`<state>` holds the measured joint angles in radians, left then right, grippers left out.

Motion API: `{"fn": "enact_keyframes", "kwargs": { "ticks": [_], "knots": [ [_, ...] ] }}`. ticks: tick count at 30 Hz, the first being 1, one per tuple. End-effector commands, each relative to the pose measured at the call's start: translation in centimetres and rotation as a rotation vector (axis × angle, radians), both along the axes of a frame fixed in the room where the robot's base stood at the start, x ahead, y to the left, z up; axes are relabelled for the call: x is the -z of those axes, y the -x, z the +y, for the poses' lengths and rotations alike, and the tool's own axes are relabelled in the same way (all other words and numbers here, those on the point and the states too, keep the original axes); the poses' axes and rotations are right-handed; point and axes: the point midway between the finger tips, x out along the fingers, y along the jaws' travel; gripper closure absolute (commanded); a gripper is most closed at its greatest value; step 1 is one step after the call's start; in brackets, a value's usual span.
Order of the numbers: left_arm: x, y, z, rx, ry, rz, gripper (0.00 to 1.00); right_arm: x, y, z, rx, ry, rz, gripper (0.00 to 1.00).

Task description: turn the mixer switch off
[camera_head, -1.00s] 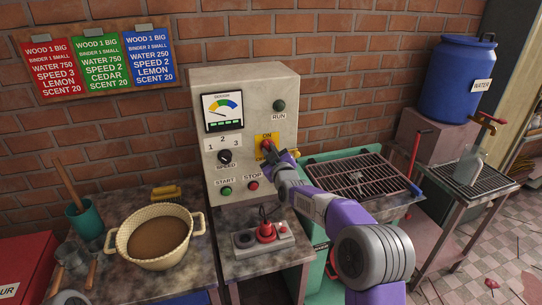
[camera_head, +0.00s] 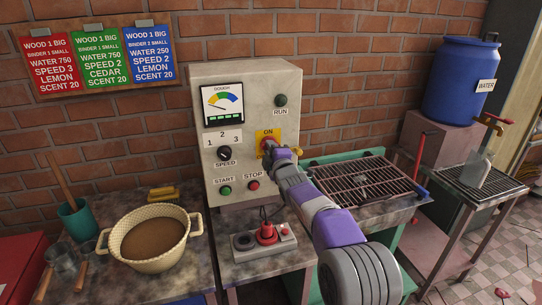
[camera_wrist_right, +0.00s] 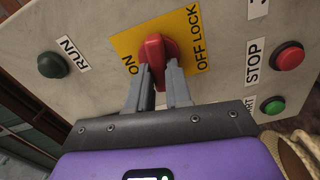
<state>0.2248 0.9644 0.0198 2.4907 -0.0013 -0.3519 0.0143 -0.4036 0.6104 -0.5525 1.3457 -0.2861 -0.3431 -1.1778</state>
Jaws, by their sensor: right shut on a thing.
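The mixer switch (camera_head: 267,143) is a red knob on a yellow plate (camera_head: 276,134) on the front of the grey control box (camera_head: 248,84). In the right wrist view the red knob (camera_wrist_right: 154,48) sits between the words ON and OFF LOCK. My right gripper (camera_wrist_right: 160,72) is shut on the knob, with one grey finger on each side. In the head view my right gripper (camera_head: 270,150) covers the lower part of the plate. The exact angle of the knob is hard to tell. My left gripper is not in view.
The box also carries a RUN lamp (camera_head: 280,101), a speed dial (camera_head: 224,153), a green START button (camera_head: 225,191) and a red STOP button (camera_head: 254,185). A pot (camera_head: 150,263) stands to the left. A wire rack (camera_head: 350,180) lies to the right.

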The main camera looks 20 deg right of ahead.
Motion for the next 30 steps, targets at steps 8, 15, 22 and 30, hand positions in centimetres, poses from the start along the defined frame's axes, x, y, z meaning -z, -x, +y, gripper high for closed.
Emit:
{"fn": "enact_keyframes", "kwargs": {
  "ticks": [8,15,22,30],
  "knots": [
    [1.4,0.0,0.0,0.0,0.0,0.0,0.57,0.2,0.0,0.0,0.0,0.134,-0.005,1.0],
    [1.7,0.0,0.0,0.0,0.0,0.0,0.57,0.2,0.0,0.0,0.001,0.178,-0.004,1.0],
    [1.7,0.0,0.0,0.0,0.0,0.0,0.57,0.2,0.0,0.0,0.001,0.185,-0.004,1.0],
    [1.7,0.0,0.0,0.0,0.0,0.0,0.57,0.2,0.0,0.0,0.001,0.185,-0.004,0.69]
  ]
}}
